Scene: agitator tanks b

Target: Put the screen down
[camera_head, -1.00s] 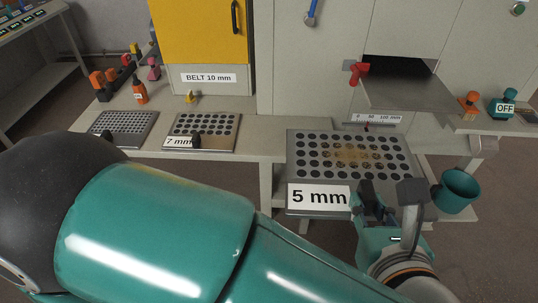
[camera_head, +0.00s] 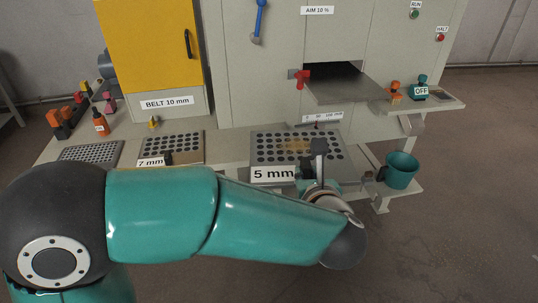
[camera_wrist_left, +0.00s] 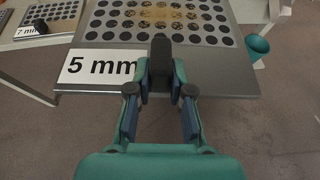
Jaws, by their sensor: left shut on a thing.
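The screen is a grey perforated plate (camera_head: 330,151) with a "5 mm" label on its front edge and brownish grains among its holes. It lies roughly level at the front right of the bench in the head view. My left gripper (camera_head: 305,178) is at its front edge, partly hidden by my own wrist. In the left wrist view, the gripper (camera_wrist_left: 160,80) is shut on the dark handle of the screen (camera_wrist_left: 215,75), right of the label. I cannot tell whether the plate touches the bench. My right gripper is not in view.
The bench (camera_head: 222,148) holds a 7 mm screen (camera_head: 185,142) and a finer screen (camera_head: 92,152) to the left. A grey machine with a red handle (camera_head: 302,77) and an open slot stands behind. A teal bucket (camera_head: 401,170) is to the right.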

